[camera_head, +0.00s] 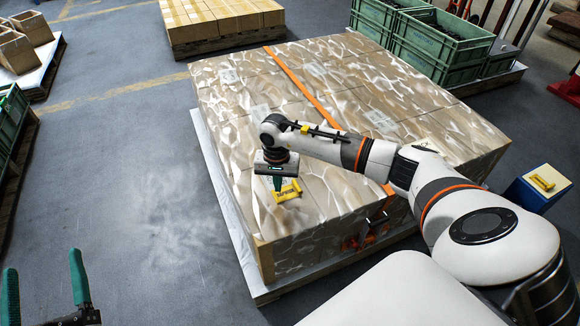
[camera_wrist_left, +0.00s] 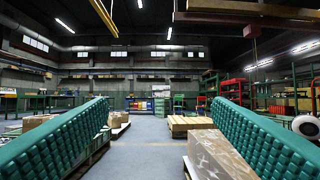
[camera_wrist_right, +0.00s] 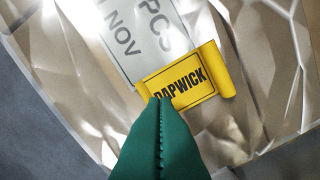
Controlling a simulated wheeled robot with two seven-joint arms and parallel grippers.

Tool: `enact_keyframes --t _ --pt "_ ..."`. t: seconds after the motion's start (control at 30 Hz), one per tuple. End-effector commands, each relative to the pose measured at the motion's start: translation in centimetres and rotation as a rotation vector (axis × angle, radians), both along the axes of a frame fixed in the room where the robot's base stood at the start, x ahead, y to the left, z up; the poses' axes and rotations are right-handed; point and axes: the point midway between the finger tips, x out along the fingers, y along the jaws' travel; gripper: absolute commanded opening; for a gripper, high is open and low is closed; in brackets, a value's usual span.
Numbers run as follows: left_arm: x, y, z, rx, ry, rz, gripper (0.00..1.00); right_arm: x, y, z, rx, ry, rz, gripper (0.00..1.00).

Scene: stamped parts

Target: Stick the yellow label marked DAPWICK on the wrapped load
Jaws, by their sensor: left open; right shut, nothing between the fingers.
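The yellow label marked DAPWICK (camera_wrist_right: 188,88) lies against the wrapped load (camera_head: 225,105), its ends curled up. In the right wrist view it overlaps the lower edge of a grey printed sheet (camera_wrist_right: 140,40) under the film. In the head view the label (camera_head: 288,191) is on the near left part of the load's top. My right gripper (camera_head: 277,186) is shut and empty, its green tips (camera_wrist_right: 160,100) over the label's lower left edge; whether they touch it I cannot tell. My left gripper (camera_head: 43,265) is open and empty, away at the lower left.
A blue and white box (camera_head: 530,190) with a yellow piece on top stands right of the load. Green crates (camera_head: 440,45) stand behind right, cartons (camera_head: 215,20) behind. An orange strap (camera_head: 300,88) crosses the load. The floor (camera_head: 130,200) at left is clear.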

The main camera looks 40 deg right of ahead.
Motion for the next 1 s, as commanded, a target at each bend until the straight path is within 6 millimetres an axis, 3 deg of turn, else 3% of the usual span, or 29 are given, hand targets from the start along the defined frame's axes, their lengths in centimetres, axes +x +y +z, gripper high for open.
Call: enact_keyframes --t 1.0 --pt "-1.1 -0.1 2.6 -0.053 -0.191 -0.01 0.74 0.0 0.0 -1.1 0.0 0.0 0.0 0.0"
